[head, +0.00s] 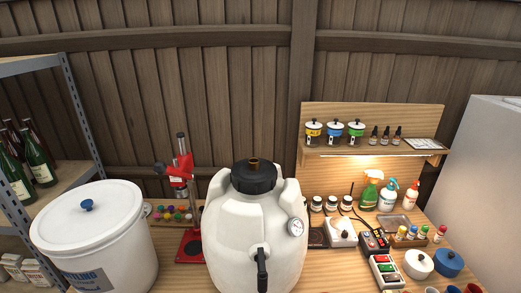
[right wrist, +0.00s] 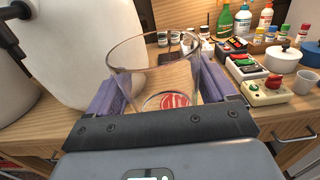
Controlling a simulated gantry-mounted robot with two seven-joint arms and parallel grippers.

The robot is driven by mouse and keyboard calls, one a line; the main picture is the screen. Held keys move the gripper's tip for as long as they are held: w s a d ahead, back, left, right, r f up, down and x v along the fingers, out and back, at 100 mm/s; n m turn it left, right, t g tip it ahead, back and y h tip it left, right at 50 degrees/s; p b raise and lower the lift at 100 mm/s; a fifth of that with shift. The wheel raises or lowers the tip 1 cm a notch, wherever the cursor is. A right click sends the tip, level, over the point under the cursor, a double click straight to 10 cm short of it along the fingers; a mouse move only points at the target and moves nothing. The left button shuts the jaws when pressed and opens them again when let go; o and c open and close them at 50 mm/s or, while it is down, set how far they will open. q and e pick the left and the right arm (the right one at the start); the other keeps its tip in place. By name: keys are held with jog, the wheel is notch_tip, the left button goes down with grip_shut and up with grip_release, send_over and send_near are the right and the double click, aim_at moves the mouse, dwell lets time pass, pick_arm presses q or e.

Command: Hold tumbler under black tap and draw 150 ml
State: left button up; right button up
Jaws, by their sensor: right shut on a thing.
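The clear tumbler (right wrist: 155,78) is upright in the right wrist view and looks empty. My right gripper (right wrist: 160,90) is shut on it, with a purple pad on each side. A red and white round mark shows at or through its base; I cannot tell which. The white fermenter (head: 256,225) stands at the front centre in the head view, with the black tap (head: 262,268) low on its front. In the right wrist view, the black tap (right wrist: 14,28) is at the upper left, apart from the tumbler. Neither gripper shows in the head view; my left gripper is in no view.
A white lidded bucket (head: 95,240) stands left of the fermenter, with a red bench capper (head: 186,195) behind. Right of the fermenter are a switch box (head: 385,270), white pot (head: 418,263), blue pot (head: 449,262) and spray bottles (head: 370,190). A grey mug (right wrist: 305,82) stands near the counter edge.

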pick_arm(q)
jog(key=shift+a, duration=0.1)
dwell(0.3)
pick_arm(e)
jog(key=s+a+n+g+y, duration=0.1)
jog(key=s+a+n+y, duration=0.15)
jog(key=a, duration=0.75)
jog(key=s+a+n+y, duration=0.2)
jog(key=s+a+y, duration=0.15)
jog(key=a, duration=0.55)
jog(key=w+a+f, duration=0.1)
jog(key=w+f, duration=0.1)
jog(key=w, duration=0.8)
jog(key=shift+w+y, duration=0.3)
jog(key=shift+y, duration=0.1)
jog(key=shift+a+f, duration=0.1)
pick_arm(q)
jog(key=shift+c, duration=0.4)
